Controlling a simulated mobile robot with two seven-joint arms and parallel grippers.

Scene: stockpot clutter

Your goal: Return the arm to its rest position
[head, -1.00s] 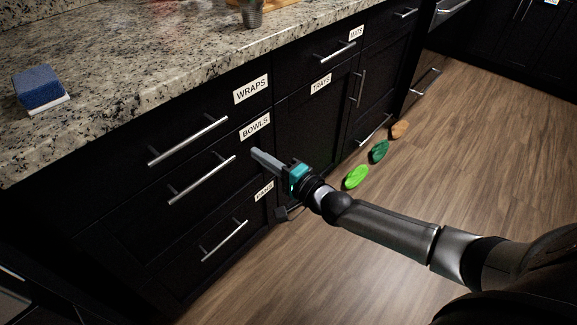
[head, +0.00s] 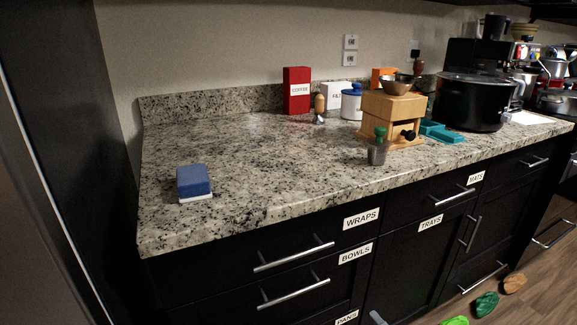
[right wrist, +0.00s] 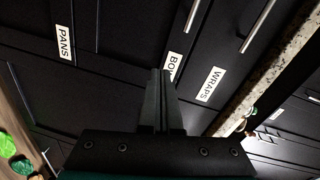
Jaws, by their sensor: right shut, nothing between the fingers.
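My right gripper (right wrist: 160,100) is shut and empty in the right wrist view, its two grey fingers together in front of the black cabinet fronts. Only its grey tip (head: 378,318) shows at the bottom edge of the head view, below the BOWLS drawer label (head: 355,254). The rest of the right arm is outside the head view. My left gripper is in neither view.
The granite counter (head: 250,150) holds a blue sponge (head: 194,181), a wooden grinder (head: 392,117), a red coffee box (head: 297,90) and a black pot (head: 470,101). Drawer handles (head: 293,257) stick out from the closed fronts. Green (head: 486,304) and brown (head: 514,283) items lie on the floor.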

